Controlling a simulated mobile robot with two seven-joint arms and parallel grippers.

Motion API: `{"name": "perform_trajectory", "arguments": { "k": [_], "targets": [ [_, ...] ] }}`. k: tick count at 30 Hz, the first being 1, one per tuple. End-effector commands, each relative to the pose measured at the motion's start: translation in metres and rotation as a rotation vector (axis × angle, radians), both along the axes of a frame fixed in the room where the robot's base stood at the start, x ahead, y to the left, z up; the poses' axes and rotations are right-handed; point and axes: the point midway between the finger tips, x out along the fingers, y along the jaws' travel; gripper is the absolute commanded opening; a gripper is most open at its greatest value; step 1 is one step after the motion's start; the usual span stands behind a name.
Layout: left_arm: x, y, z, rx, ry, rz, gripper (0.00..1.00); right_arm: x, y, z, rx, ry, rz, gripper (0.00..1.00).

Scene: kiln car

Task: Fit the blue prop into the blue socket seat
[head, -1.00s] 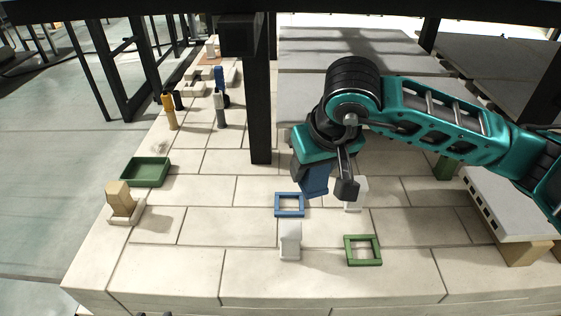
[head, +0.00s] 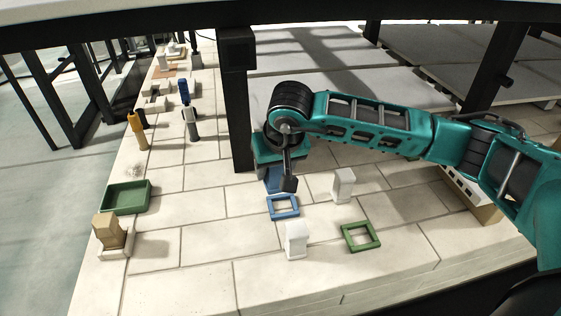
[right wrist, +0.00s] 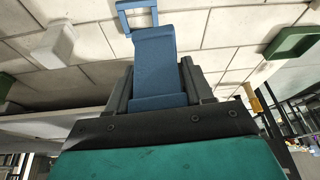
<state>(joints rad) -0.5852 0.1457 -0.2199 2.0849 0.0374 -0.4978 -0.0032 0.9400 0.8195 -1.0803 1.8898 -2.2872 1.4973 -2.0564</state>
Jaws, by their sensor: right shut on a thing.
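The blue prop (right wrist: 154,62) is held between the fingers of my right gripper (right wrist: 158,85), which is shut on it. In the head view the prop (head: 272,180) shows partly below the right gripper (head: 276,183), with a dark finger covering part of it. The blue socket seat (head: 284,208) is a square blue frame lying on the pale tiled deck, just in front of the prop. The right wrist view shows part of the seat (right wrist: 122,6) beyond the prop's far end. The prop appears apart from the seat; its exact height is unclear. My left gripper is not in view.
A green square frame (head: 361,236) lies to the right of the blue seat. White blocks stand nearby, one in front (head: 296,240) and one to the right (head: 343,184). A green tray (head: 127,197) and a tan block (head: 109,232) are at left. A dark post (head: 240,110) rises behind.

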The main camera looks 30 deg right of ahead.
Motion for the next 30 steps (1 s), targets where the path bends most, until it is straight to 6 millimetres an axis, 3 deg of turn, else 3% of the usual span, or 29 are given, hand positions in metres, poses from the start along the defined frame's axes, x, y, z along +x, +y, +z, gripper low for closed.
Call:
{"name": "perform_trajectory", "arguments": {
  "k": [3, 9, 25, 30],
  "targets": [
    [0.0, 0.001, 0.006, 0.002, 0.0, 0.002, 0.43, 0.019, -0.016, -0.018, -0.009, 0.001, -0.053, 0.17],
    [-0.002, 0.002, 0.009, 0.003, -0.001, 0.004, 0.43, 0.036, -0.034, -0.041, -0.025, -0.009, -0.098, 0.17],
    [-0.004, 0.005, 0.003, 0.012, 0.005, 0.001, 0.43, 0.038, -0.038, -0.047, -0.03, -0.013, -0.104, 0.17],
    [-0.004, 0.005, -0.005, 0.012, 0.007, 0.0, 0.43, 0.038, -0.038, -0.057, -0.03, -0.012, -0.104, 0.17]
  ]
}}
